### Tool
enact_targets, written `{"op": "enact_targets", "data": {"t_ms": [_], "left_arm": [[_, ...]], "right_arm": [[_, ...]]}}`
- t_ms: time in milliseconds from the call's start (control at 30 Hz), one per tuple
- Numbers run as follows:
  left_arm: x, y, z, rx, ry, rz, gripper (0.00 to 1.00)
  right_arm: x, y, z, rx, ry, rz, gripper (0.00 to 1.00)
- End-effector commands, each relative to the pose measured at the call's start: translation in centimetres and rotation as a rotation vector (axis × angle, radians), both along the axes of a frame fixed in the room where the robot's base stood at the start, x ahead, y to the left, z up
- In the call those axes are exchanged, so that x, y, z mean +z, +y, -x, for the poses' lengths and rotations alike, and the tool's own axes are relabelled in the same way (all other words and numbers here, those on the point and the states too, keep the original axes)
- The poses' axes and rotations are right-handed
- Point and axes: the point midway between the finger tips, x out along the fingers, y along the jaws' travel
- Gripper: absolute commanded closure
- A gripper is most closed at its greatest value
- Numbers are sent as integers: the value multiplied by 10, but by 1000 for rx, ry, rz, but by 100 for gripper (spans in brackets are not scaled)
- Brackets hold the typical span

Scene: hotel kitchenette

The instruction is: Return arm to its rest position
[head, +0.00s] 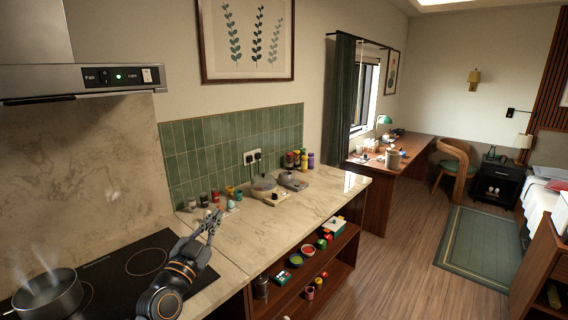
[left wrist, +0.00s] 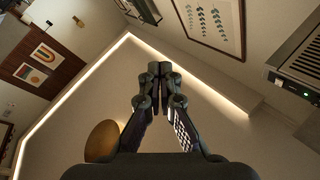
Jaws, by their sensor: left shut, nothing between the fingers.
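My left gripper (head: 212,222) is raised above the countertop (head: 262,236), near the right edge of the cooktop, with its arm coming up from the bottom of the head view. In the left wrist view, the fingers of the left gripper (left wrist: 161,72) are together and empty, pointing up toward the ceiling. My right gripper is in neither view.
A steaming pot (head: 48,294) stands on the black cooktop (head: 120,268) at left. The range hood (head: 110,78) hangs above. Open wooden floor (head: 420,280) lies to the right.

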Motion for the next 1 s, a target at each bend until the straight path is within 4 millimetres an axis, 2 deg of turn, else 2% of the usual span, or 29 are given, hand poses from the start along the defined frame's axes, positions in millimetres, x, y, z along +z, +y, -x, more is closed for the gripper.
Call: {"op": "enact_targets", "data": {"t_ms": [33, 67, 100, 167, 200, 300, 400, 500, 600, 800, 1000], "left_arm": [[-41, -10, 15, -41, 134, -11, 100], [-65, -15, 26, -60, 222, -14, 100], [-97, -19, 41, -75, 343, -14, 100], [-143, -20, 69, -76, 527, -9, 100], [-171, -18, 89, -62, 644, -1, 100], [-223, -8, 138, 5, 893, 25, 100], [-257, 6, 182, 90, 1079, 52, 100], [-279, 19, 221, 181, 1222, 80, 100], [-294, 32, 257, 278, 1341, 106, 100], [-309, 57, 327, 491, 1530, 157, 100], [-382, 63, 312, 499, 1559, 160, 100]], "right_arm": [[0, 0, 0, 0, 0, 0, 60], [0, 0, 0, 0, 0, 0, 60], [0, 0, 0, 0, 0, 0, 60], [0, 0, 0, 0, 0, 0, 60], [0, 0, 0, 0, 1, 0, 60], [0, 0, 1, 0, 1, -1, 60], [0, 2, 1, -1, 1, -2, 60], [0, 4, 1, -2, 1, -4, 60], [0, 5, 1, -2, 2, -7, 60], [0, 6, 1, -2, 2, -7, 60], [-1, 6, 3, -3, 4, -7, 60]]}}
